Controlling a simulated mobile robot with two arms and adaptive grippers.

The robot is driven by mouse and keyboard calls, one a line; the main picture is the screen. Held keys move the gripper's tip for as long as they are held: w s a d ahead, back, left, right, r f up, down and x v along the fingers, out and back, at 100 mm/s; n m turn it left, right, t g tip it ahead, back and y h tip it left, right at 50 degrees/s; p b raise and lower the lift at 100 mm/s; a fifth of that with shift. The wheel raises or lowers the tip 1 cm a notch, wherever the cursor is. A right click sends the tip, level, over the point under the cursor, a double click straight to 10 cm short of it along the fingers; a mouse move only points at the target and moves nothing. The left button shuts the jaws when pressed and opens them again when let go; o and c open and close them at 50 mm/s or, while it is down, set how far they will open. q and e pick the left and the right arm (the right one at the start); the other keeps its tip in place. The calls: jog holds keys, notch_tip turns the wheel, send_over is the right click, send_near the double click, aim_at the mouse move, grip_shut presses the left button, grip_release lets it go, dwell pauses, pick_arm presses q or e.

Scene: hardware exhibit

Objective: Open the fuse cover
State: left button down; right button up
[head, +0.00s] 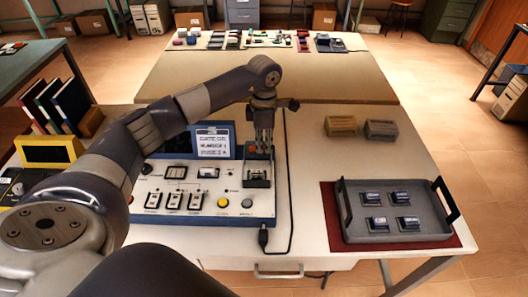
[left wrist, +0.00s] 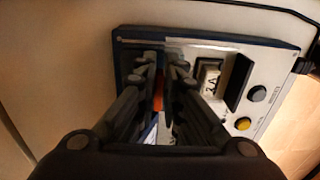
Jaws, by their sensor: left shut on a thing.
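The blue-edged panel (head: 210,212) lies on the near table, with a fuse holder (head: 257,181) at its right part. My left gripper (head: 264,152) comes straight down at the back of this holder, its fingers close together on the fuse cover. The cover is mostly hidden by the fingers, and I cannot tell its exact angle. In the left wrist view, the fingers (left wrist: 160,88) have an orange part between or behind them. A white fuse marked "3A" (left wrist: 210,78) shows uncovered beside a dark upright wall (left wrist: 238,80). My right gripper is not in view.
A blue-framed sign (head: 213,141) stands just left of the gripper. A black cable (head: 288,190) runs right of the panel.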

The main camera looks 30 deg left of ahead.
aim_at(264, 147)
pick_arm(q)
jog(key=shift+s+r, duration=0.1)
jog(key=c, duration=1.7)
grip_release()
jog(key=shift+r, duration=0.25)
notch_tip(264, 147, up, 12)
jog(key=shift+s+f, duration=0.1)
jog(key=shift+f, duration=0.15)
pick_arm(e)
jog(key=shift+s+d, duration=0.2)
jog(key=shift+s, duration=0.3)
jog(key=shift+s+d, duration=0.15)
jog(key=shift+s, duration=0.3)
